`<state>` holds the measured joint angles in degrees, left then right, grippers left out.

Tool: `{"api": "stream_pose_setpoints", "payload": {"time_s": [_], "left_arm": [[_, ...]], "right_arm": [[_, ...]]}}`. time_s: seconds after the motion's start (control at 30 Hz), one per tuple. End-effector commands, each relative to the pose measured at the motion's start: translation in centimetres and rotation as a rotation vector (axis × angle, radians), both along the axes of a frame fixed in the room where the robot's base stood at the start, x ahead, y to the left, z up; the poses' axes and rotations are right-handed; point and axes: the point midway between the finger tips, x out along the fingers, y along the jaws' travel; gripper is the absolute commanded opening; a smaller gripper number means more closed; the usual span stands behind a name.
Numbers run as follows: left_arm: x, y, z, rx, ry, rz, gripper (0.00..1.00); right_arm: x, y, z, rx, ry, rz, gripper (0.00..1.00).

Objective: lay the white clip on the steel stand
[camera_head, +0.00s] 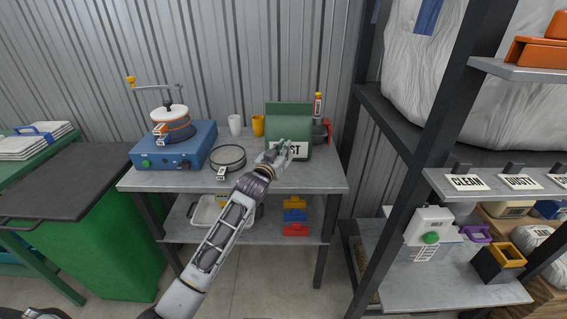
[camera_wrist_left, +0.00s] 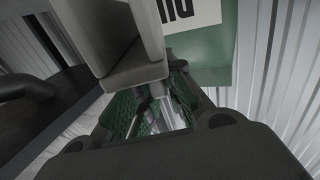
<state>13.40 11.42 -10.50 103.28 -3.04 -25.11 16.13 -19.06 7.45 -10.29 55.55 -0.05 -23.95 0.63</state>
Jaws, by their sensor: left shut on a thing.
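My left gripper (camera_head: 282,150) is in front of the green bag, at the height of its label, above the right part of the grey steel stand (camera_head: 312,180). In the left wrist view its fingers (camera_wrist_left: 152,108) are shut on a pale grey, shaded blocky thing (camera_wrist_left: 138,72), which I take for the white clip. In the head view the held clip cannot be told apart from the fingers. The green bag (camera_head: 288,118) stands upright on the stand's top, its label partly hidden by the gripper. My right gripper is not in view.
On the stand's top are a blue box (camera_head: 178,147) with a crank mill, a round sieve (camera_head: 228,158), a white cup (camera_head: 235,124) and a yellow cup (camera_head: 257,125). A black-framed rack (camera_head: 385,215) rises at right. A green bin (camera_head: 95,235) stands at left.

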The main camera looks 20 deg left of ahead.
Motion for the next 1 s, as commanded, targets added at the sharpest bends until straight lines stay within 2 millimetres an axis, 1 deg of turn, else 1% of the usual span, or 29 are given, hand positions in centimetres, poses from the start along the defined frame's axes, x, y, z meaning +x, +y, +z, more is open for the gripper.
{"api": "stream_pose_setpoints", "payload": {"time_s": [0.37, 0.47, 0.6, 0.8, 1.0], "left_arm": [[0.0, 0.0, -0.2, 0.0, -0.001, 0.0, 0.0], [0.0, 0.0, -1.0, -0.001, 0.0, 0.0, 0.0], [0.0, 0.0, -2.7, -0.002, 0.002, 0.0, 0.0], [0.0, 0.0, -4.7, -0.001, 0.0, 0.0, 0.0], [0.0, 0.0, -5.0, -0.001, -0.002, 0.0, 0.0]], "right_arm": [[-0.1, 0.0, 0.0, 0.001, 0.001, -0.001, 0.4], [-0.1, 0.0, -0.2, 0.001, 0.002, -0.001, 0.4], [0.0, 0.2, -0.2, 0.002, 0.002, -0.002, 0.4], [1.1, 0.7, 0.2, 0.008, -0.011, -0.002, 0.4], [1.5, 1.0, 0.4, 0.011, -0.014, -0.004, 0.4]]}}
